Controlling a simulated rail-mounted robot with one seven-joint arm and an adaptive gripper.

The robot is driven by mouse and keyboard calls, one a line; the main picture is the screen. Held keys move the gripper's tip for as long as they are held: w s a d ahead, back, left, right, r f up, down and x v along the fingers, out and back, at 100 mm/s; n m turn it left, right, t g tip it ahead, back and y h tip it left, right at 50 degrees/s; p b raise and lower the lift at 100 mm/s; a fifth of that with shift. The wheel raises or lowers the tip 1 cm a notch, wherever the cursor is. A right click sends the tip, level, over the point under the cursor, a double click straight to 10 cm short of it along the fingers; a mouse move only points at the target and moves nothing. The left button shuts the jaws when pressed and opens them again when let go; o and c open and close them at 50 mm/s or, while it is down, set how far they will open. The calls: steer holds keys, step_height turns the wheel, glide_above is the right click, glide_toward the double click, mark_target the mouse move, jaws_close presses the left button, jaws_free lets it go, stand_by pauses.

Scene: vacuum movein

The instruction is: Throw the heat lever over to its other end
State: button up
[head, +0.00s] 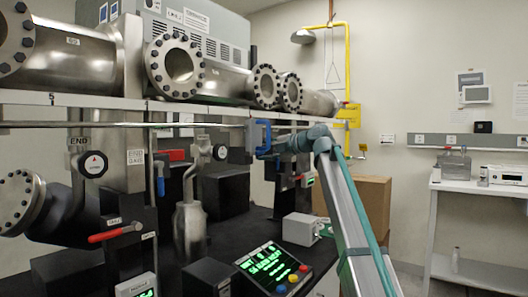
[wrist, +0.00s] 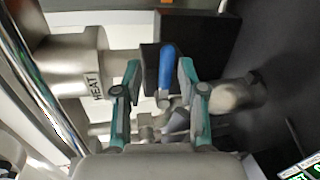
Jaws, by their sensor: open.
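The blue heat lever (wrist: 166,72) shows in the wrist view, next to a metal valve body labelled HEAT (wrist: 98,87). My gripper (wrist: 159,66) is open, with one teal-edged finger on each side of the lever. The lever lies between the fingers, with a gap visible on both sides; its lower end reaches down near the metal fittings.
A long metal rail (head: 200,125) runs beside my gripper, below large flanged vacuum tubes (head: 175,65). A control box with green display (head: 270,268) stands on the black bench below.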

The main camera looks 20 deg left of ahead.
steer(key=v, duration=1.2)
